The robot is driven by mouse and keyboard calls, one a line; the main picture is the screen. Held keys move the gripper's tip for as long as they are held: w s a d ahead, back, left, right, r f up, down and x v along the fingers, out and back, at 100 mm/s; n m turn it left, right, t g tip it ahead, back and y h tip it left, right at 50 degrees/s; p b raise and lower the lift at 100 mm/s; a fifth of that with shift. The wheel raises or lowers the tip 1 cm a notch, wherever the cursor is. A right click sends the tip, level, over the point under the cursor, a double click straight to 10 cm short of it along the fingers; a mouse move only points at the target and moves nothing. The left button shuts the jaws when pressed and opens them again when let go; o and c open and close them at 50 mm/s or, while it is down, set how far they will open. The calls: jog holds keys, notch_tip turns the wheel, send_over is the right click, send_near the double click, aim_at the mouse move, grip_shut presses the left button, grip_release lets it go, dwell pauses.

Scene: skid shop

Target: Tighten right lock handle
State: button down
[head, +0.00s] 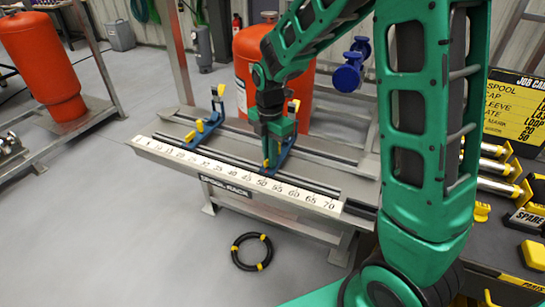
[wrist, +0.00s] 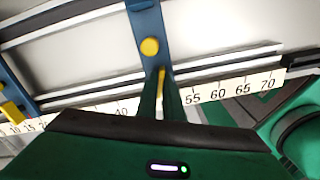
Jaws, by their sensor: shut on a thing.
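The spool rack (head: 240,180) has a numbered scale along its front and two blue stands on its rails. The right blue stand (head: 284,150) is partly hidden behind my gripper (head: 268,160). In the wrist view my gripper (wrist: 161,100) has its fingers close together around the yellow right lock handle (wrist: 162,76), at the near end of the right blue stand (wrist: 146,18). Most of the handle is hidden between the fingers. A round yellow knob (wrist: 150,47) sits just beyond it. The left blue stand (head: 214,120) stands apart, with its own yellow handle.
A large orange tank (head: 250,50) stands behind the rack, and another (head: 42,60) at the left. A black ring with yellow bands (head: 251,252) lies on the floor in front. A bench with metal rods (head: 497,168) is at the right. The floor at left is clear.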

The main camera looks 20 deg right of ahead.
jog(key=shift+w+r, duration=0.1)
jog(key=shift+w, duration=0.05)
jog(key=shift+n, duration=1.7)
jog(key=shift+n, duration=0.3)
jog(key=c, duration=1.9)
grip_release()
jog(key=shift+r, duration=3.45)
